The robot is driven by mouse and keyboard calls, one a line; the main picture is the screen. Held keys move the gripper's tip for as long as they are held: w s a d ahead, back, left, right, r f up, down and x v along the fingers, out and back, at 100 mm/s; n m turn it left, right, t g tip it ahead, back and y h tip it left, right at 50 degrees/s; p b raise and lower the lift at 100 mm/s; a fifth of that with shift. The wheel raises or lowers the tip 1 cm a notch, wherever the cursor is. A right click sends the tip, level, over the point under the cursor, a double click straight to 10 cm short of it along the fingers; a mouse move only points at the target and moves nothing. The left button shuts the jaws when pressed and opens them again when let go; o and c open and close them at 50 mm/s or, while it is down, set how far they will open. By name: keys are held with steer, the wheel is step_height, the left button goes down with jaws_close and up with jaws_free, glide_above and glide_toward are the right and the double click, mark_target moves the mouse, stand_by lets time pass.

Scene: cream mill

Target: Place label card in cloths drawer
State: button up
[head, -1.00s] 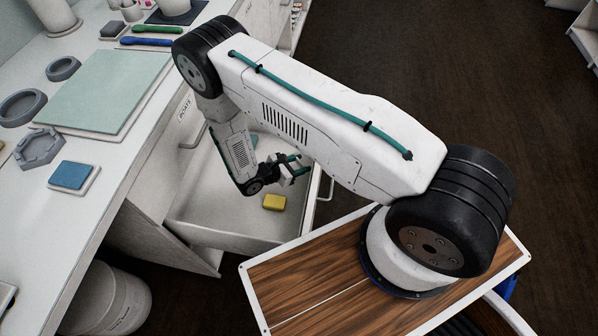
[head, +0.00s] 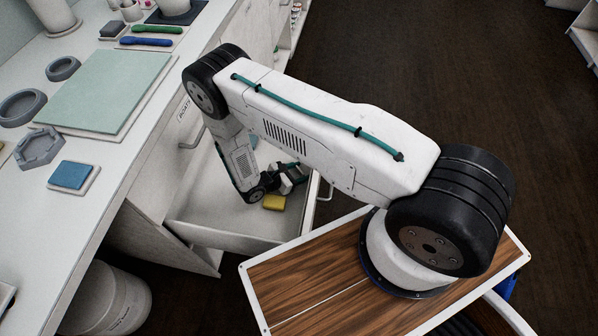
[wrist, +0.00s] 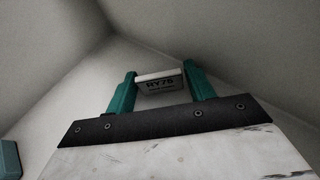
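The label card (wrist: 160,82) is a small pale block with dark print on its face. It sits between the two green fingers of my gripper (wrist: 162,86) in the wrist view, and they look shut on it at its ends. The open drawer (head: 205,236) is white and box-like. In the head view my gripper (head: 291,180) is low inside it, near its right side. The card is not clear in the head view. Whether the card touches the drawer floor cannot be told.
A yellow block (head: 274,202) lies in the drawer close to my gripper. A teal item (head: 254,141) is partly hidden behind my arm. The counter (head: 118,165) on the left carries a green mat (head: 103,90), grey dishes and a blue sponge (head: 73,175). A white bucket (head: 110,298) stands below.

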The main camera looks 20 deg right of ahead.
steer(key=shift+a+r, duration=0.1)
steer(key=shift+r, duration=0.1)
steer(key=v, duration=1.1)
steer(key=shift+s+a+r, duration=0.1)
steer(key=shift+s+a, duration=0.05)
steer(key=shift+a, duration=0.25)
